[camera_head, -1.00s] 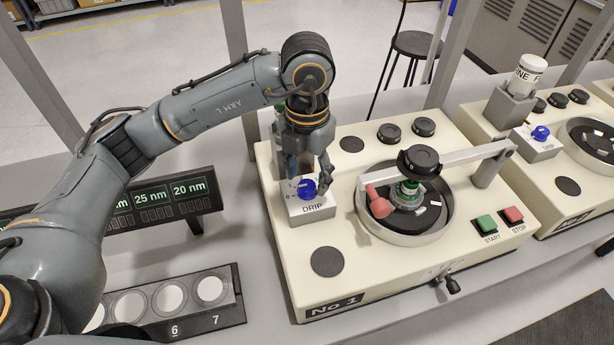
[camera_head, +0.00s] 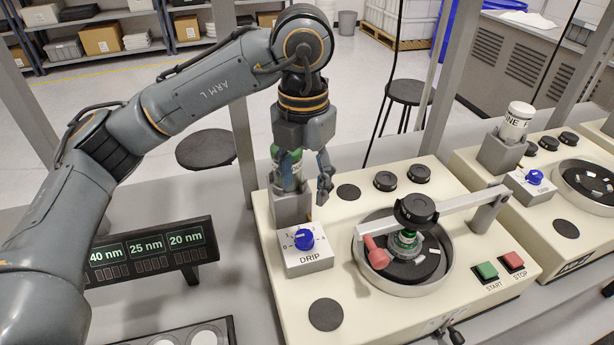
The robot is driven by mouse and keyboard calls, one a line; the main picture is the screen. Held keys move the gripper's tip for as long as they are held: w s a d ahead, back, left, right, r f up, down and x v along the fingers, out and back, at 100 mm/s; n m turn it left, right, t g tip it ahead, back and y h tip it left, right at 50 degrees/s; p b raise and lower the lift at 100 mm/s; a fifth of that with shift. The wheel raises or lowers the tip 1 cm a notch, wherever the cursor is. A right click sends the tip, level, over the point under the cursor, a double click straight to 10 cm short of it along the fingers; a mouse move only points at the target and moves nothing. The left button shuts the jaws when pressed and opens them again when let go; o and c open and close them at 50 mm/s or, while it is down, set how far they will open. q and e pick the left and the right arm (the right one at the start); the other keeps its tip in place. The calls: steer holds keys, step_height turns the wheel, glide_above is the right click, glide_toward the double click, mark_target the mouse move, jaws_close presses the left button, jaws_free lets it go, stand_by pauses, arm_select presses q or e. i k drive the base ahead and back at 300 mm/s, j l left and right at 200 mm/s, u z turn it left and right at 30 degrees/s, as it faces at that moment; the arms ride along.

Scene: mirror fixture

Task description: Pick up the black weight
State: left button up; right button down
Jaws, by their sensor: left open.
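Black round weights stand on the cream machine (camera_head: 450,300): one (camera_head: 385,181) and another (camera_head: 419,174) at its back edge. A third black weight (camera_head: 415,209) sits on top of the pale lever arm (camera_head: 460,200), above the round plate. My left gripper (camera_head: 306,196) points down, open and empty, above and behind the blue DRIP knob (camera_head: 304,239), left of the back weights and apart from them. It partly hides a green and white bottle (camera_head: 290,175) in a grey holder (camera_head: 291,208). My right gripper is not in view.
Flat dark round spots lie on the machine top, at the back (camera_head: 348,191) and front (camera_head: 326,314). A red-handled part (camera_head: 376,253) stands by the plate. START (camera_head: 486,271) and STOP (camera_head: 512,260) buttons are at right. A grey post (camera_head: 243,150) rises behind my arm.

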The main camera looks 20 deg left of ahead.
mark_target(417, 209)
steer(key=k+l, duration=0.2)
steer(key=k, duration=0.3)
steer(key=k+l, duration=0.2)
steer(key=k, duration=0.25)
steer(key=k+l, duration=0.2)
steer(key=k, duration=0.3)
